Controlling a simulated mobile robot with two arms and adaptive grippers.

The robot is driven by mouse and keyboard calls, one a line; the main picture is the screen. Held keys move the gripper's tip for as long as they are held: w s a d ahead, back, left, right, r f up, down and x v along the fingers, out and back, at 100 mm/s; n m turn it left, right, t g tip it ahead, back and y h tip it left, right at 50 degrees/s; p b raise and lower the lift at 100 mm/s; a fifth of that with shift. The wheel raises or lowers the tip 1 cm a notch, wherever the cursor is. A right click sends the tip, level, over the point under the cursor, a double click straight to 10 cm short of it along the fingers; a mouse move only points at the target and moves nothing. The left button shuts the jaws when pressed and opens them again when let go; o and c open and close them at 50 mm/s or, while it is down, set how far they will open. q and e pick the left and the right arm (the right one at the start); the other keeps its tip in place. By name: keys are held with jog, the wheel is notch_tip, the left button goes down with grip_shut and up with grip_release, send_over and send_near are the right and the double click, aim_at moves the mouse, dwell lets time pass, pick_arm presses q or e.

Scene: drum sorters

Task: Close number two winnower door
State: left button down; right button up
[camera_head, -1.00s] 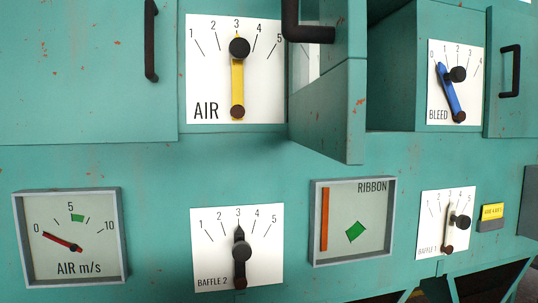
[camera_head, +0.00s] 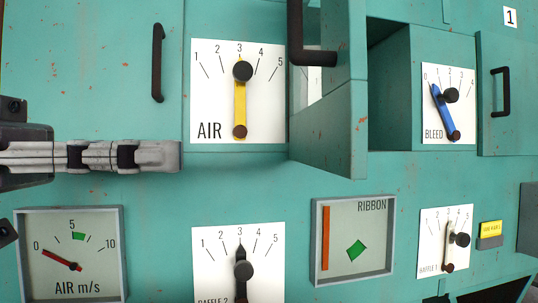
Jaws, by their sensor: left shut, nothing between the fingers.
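A teal door (camera_head: 343,130) with a black handle (camera_head: 296,30) stands open in the middle, swung out from the machine front and seen nearly edge-on. A dark opening shows to its right. No number two label is readable on it. My left gripper (camera_head: 172,157) comes in from the left, its fingers shut and empty. It is left of the open door and apart from it, in front of the panel below the AIR dial. My right gripper is not in view.
A flat door with a black handle (camera_head: 157,62) is at upper left. Another handle (camera_head: 500,92) is at right, below a "1" label (camera_head: 510,16). The AIR lever (camera_head: 240,100), BLEED lever (camera_head: 442,108) and Baffle 2 lever (camera_head: 241,272) stick out near the open door.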

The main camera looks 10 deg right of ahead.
aim_at(346, 156)
pick_arm(q)
jog(key=d+p, duration=0.1)
jog(key=d, duration=0.3)
jog(key=d+p, duration=0.2)
jog(key=d, duration=0.2)
jog(key=s+d+p, duration=0.1)
jog(key=d, duration=0.4)
jog(key=shift+s+p, duration=0.1)
jog(key=shift+p, duration=0.2)
jog(key=shift+d, duration=0.4)
